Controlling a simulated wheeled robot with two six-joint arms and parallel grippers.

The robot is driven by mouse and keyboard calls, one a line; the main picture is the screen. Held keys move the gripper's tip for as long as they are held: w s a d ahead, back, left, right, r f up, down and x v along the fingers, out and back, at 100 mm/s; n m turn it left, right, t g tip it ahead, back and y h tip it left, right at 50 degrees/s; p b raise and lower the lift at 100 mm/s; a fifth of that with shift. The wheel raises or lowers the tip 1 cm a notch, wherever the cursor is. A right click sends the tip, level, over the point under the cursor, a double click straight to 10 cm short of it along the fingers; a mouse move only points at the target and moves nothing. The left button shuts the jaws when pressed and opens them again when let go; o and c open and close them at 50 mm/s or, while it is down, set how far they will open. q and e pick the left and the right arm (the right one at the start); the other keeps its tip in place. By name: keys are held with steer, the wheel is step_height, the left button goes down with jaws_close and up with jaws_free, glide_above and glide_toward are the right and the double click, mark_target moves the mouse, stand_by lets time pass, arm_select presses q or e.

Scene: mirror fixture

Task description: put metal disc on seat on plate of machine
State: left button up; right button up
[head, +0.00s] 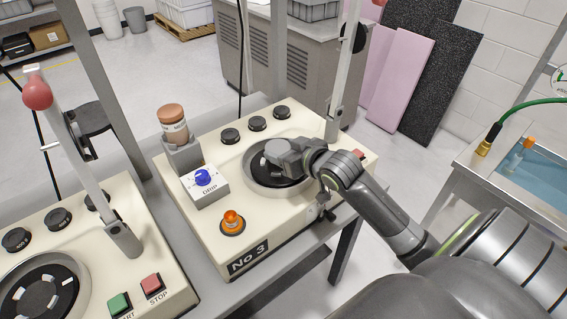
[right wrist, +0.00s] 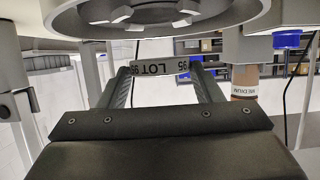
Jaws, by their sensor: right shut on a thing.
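The metal disc (head: 275,147) is a light grey round piece over the black plate (head: 268,172) of the machine marked No 3. Its edge, printed LOT 95, shows between my fingers in the right wrist view (right wrist: 160,67). My right gripper (head: 284,156) is shut on the disc and hides part of the plate. The plate's ring (right wrist: 150,28) shows with pale seat blocks in the right wrist view, and the disc appears apart from it there. I cannot tell which seat lies under the disc. My left gripper is not in view.
An upright lever post (head: 340,80) rises behind. A second machine (head: 130,262) stands at left.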

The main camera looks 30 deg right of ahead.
steer(key=shift+f, duration=2.1)
steer(key=shift+a, duration=0.1)
steer(key=o, duration=1.1)
steer(key=shift+f, duration=0.1)
steer(key=shift+c, duration=0.2)
steer(key=v, duration=1.2)
